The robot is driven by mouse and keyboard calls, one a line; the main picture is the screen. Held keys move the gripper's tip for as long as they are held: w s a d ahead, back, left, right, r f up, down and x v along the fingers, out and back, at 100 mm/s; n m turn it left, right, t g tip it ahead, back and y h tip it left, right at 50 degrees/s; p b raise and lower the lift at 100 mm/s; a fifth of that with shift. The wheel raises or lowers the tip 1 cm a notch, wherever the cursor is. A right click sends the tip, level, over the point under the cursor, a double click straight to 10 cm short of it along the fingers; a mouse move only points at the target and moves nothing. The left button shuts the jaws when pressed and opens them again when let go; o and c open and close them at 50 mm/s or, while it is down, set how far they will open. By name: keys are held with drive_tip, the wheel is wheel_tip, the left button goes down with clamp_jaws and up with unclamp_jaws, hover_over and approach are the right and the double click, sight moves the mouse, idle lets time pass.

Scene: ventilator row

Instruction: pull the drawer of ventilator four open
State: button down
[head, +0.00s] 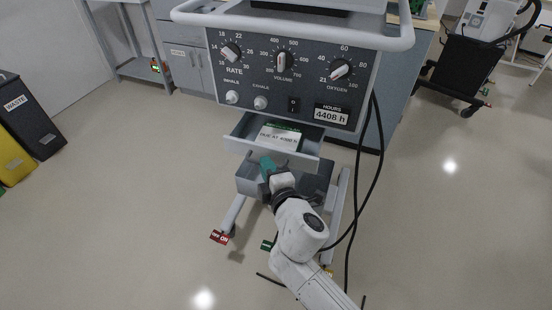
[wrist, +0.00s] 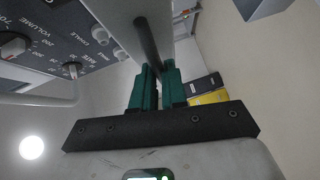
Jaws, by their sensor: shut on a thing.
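The ventilator (head: 290,70) stands ahead, with dials and an hours label reading 4408 h. No number four shows on it. Its grey drawer (head: 305,161) sticks out below the panel, standing open. Inside lies a white card (head: 280,137) with a green strip and print about being due. My gripper (head: 267,166) is at the drawer's front. In the wrist view its green fingers (wrist: 156,88) are shut on the dark bar handle (wrist: 148,42), which runs along the pale drawer front (wrist: 115,18). In the head view the handle is hidden behind my gripper.
Black cables (head: 372,165) hang at the ventilator's right. Waste bins (head: 28,118) stand far left. A dark cart (head: 470,65) stands back right.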

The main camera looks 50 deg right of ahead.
drive_tip(key=shift+s+a+f, duration=0.1)
drive_tip(key=shift+s+a, duration=0.15)
drive_tip(key=shift+a, duration=0.25)
drive_tip(key=shift+s+a+f, duration=0.1)
drive_tip(key=shift+s+a, duration=0.1)
drive_tip(key=shift+a, duration=0.3)
drive_tip(key=c, duration=1.2)
unclamp_jaws()
drive_tip(key=shift+r, duration=0.15)
drive_tip(key=shift+o, duration=0.2)
drive_tip(key=b+v, duration=0.1)
drive_tip(key=v, duration=0.9)
drive_tip(key=shift+s, duration=0.35)
drive_tip(key=shift+a, duration=0.1)
